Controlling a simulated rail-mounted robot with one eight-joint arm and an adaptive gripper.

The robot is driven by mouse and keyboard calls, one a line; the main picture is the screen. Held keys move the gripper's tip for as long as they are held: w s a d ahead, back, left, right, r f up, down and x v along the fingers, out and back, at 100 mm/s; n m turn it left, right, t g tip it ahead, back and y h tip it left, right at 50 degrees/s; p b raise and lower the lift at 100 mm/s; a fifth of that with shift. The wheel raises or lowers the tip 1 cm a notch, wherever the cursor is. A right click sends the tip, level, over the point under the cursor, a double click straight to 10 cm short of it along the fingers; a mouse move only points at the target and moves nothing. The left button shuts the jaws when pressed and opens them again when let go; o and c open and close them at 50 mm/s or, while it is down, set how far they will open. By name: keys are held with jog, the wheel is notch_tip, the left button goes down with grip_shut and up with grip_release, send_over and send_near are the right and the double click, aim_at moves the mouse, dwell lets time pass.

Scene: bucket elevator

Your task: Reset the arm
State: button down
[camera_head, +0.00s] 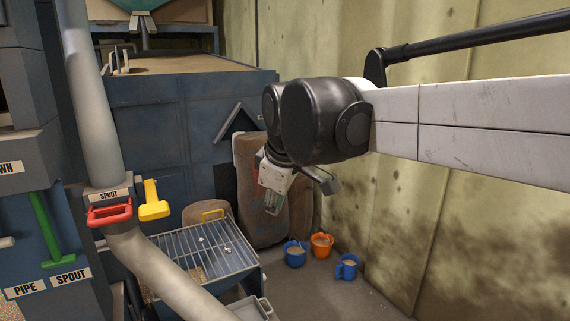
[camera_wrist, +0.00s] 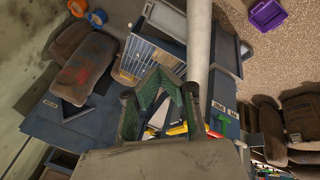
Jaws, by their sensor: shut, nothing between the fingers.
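My arm reaches in from the right in the head view, with its white link and black joint in front of the wall. My gripper (camera_head: 273,203) hangs from the joint, pointing down, in front of the brown sacks. In the wrist view, the green-padded fingers of my gripper (camera_wrist: 160,82) show at the lower middle. They are shut and hold nothing. The gripper is in the air, apart from the handles and the buckets.
A metal grate (camera_head: 203,250) lies below left of the gripper. A grey spout pipe (camera_head: 155,272) has a red handle (camera_head: 110,213) and a yellow handle (camera_head: 153,201). A green handle (camera_head: 52,232) is at left. Blue and orange buckets (camera_head: 321,245) stand by the wall.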

jog(key=s+d+f+m+t+b, duration=0.1)
jog(key=s+d+f+m, duration=0.5)
jog(key=d, duration=0.5)
jog(key=s+d+f+m+t+h+b, duration=0.1)
jog(key=s+d+f+m, duration=0.6)
jog(key=s+d+f, duration=0.3)
jog(key=s+d, duration=0.1)
jog(key=s, duration=0.2)
jog(key=shift+f+h, duration=0.3)
jog(key=shift+d, duration=0.1)
